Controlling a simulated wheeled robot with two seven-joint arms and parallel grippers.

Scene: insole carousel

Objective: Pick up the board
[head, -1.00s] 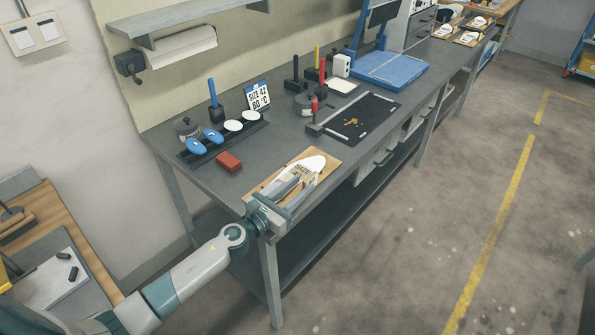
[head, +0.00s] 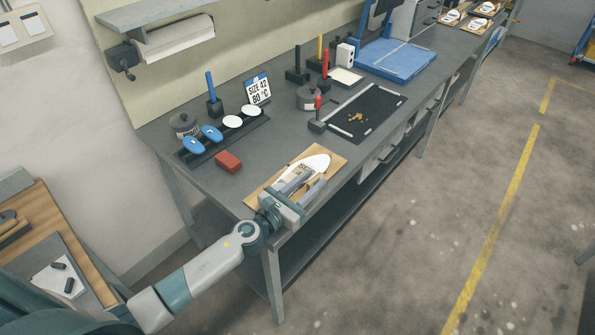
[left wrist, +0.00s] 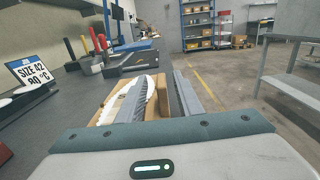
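The board (head: 331,156) is a light wooden plate with a white insole shape and lettering on it. It lies on the grey workbench by its front edge, near the left end. My left gripper (head: 307,184) is over the near part of the board, its two grey fingers apart. In the left wrist view the board (left wrist: 163,103) shows on both sides of one finger, and its outer edge lies in the gap between the fingers (left wrist: 165,98). I cannot tell whether a finger touches it. The gripper hides the board's near part. My right gripper is not in view.
A red block (head: 228,162) and a black rack (head: 240,130) with blue and white pads lie left of the board. A black mat (head: 366,112) with a red-handled tool (head: 318,114) lies beyond it. A size sign (head: 257,90) stands behind. Bare bench top lies between them.

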